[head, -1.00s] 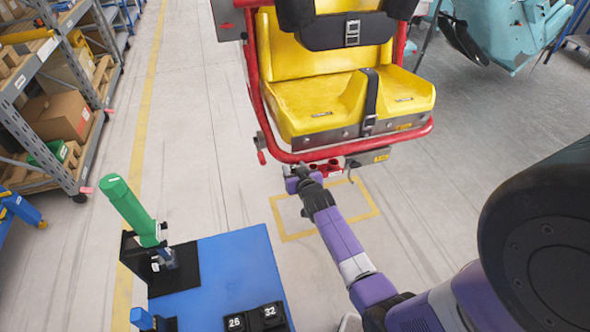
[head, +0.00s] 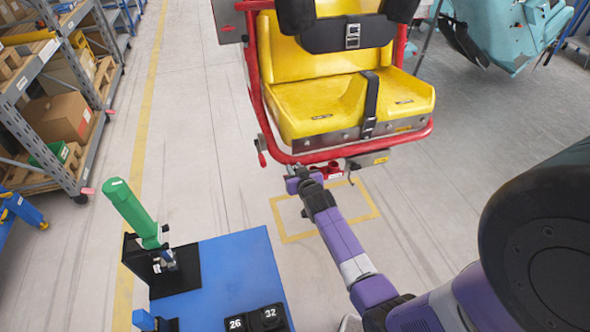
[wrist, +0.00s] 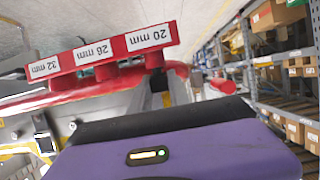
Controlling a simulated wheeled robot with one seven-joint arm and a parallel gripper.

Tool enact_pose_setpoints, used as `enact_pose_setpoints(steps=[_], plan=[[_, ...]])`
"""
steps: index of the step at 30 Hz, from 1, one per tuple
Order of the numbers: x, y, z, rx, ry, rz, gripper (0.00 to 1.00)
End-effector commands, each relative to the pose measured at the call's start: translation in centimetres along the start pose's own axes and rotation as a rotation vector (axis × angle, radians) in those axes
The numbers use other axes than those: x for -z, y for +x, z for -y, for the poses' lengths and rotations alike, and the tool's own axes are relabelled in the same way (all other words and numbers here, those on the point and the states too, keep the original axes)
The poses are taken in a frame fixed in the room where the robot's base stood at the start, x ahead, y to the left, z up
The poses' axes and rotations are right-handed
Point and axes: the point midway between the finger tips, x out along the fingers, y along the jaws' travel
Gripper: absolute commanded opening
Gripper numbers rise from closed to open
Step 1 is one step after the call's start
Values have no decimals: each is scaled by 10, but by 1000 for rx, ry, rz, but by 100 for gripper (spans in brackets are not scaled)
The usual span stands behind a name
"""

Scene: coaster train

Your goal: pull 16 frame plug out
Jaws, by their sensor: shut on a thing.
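A row of red frame plugs (head: 330,169) sits under the front edge of the yellow ride seat (head: 320,105). In the wrist view three red plugs carry upside-down labels: 32 mm (wrist: 42,67), 26 mm (wrist: 92,52) and 20 mm (wrist: 150,38). My gripper (head: 296,172) is at the left end of this row in the head view, beside the 20 mm plug. In the wrist view its pale fingers (wrist: 166,92) are close together just past that plug. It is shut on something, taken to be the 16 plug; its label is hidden.
The red tubular frame (head: 268,115) and a red-tipped lever (head: 262,158) are close to my gripper. A blue table (head: 235,262) with a green-handled tool (head: 130,210) and marked black blocks (head: 257,318) stands at lower left. Shelving (head: 50,100) lines the left.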

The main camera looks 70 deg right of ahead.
Motion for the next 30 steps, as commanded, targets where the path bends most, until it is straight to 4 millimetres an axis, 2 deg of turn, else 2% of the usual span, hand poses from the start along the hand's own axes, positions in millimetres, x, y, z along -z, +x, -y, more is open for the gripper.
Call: enact_pose_setpoints(steps=[30], plan=[[36, -15, 1, 1, 0, -1, 0]])
